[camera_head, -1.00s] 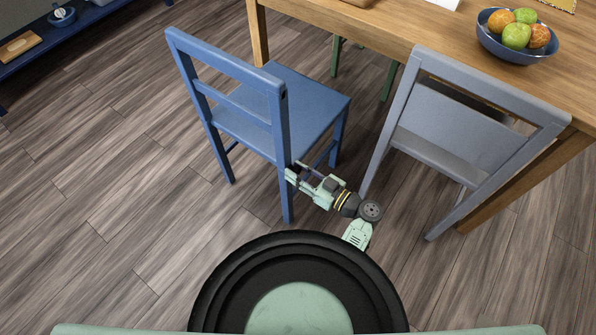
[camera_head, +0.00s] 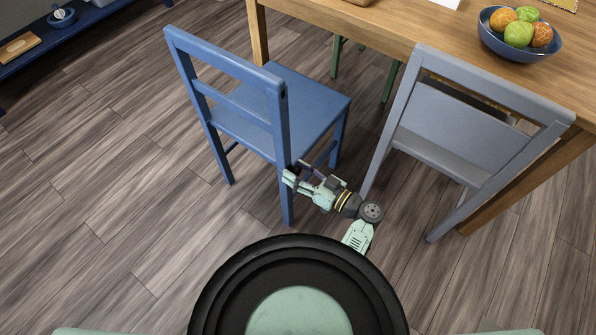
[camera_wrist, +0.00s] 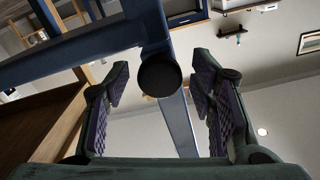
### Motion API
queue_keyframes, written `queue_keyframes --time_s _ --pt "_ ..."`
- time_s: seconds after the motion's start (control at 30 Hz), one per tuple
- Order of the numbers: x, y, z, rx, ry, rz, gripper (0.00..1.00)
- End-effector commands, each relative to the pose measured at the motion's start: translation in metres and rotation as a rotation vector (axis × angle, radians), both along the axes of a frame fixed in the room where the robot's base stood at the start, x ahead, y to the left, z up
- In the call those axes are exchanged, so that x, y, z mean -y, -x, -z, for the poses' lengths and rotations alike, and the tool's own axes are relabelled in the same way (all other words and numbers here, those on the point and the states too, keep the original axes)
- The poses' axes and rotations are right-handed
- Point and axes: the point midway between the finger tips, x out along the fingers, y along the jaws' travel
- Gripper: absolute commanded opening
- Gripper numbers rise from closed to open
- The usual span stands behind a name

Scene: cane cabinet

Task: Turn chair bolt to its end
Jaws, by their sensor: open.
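The blue chair (camera_head: 238,118) stands on the floor left of the table. The chair bolt (camera_wrist: 160,76) shows in the wrist view as a dark round knob on the blue chair frame. My gripper (camera_wrist: 158,92) is open, with one purple-padded finger on each side of the bolt. I see no finger touching it; how deep the bolt sits between the fingers is hard to tell. In the head view my gripper (camera_head: 289,177) is low beside the chair's near leg, and the bolt cannot be made out there.
A grey chair (camera_head: 455,150) stands to the right of my arm, close to it. The wooden table (camera_head: 400,25) is behind both chairs and carries a blue fruit bowl (camera_head: 520,46). A dark blue shelf (camera_head: 35,50) is at the far left. The floor at left is clear.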

Motion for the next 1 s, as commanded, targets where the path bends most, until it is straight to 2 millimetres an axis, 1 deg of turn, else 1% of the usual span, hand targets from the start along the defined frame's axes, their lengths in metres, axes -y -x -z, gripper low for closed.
queue_keyframes --time_s 0.23,0.33,0.47,0.7,0.8,0.9,1.0 --pt "0.001 0.001 0.000 0.000 0.000 0.001 0.51" --pt "0.008 0.005 0.000 0.000 0.000 0.002 0.51" --pt "0.026 0.018 0.000 0.000 0.000 0.004 0.51" --pt "0.068 0.048 0.000 -0.001 0.001 0.004 0.51" --pt "0.081 0.058 0.000 -0.001 0.000 0.003 0.51" --pt "0.091 0.065 0.000 0.000 0.001 0.003 0.51" --pt "0.096 0.069 0.000 0.000 0.000 0.001 0.51"
